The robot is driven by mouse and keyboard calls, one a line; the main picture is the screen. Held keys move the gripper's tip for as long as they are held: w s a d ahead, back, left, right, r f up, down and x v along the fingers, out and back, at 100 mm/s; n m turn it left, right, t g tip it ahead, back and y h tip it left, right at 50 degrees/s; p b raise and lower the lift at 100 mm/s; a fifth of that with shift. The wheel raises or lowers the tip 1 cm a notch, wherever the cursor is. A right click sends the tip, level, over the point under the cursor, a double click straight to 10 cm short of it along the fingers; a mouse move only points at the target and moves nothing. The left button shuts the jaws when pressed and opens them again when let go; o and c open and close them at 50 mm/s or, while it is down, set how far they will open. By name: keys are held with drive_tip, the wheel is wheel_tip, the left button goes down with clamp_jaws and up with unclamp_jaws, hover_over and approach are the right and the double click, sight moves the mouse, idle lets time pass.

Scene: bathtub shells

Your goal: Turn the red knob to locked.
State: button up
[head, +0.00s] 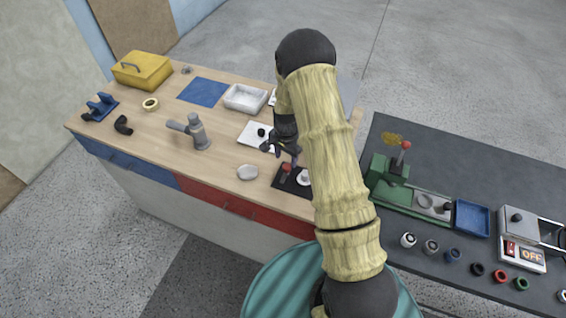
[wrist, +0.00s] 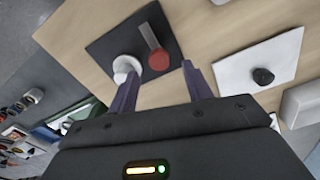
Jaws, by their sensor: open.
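The red knob (wrist: 159,60) sits on a black plate (wrist: 105,45) on the wooden counter, with a grey bar (wrist: 149,35) beside it. In the head view the red knob (head: 286,168) is partly behind my gripper. A white round knob (wrist: 126,66) stands on the same plate. My gripper (wrist: 161,70) is open, its two purple fingers pointing toward the plate; in the wrist view the red knob shows between the fingertips. In the head view my gripper (head: 281,150) hangs just above the plate. Touch cannot be told, and no locked marking is readable.
A white plate (wrist: 235,70) with a black knob (wrist: 263,76) lies close by. A green device (head: 390,180) stands on the dark table at right.

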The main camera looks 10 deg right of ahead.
sight(286, 167)
drive_tip(key=shift+d+f+p, duration=0.1)
drive_tip(key=shift+f+p, duration=0.6)
drive_tip(key=shift+f, duration=1.7)
drive_tip(key=shift+c, duration=0.4)
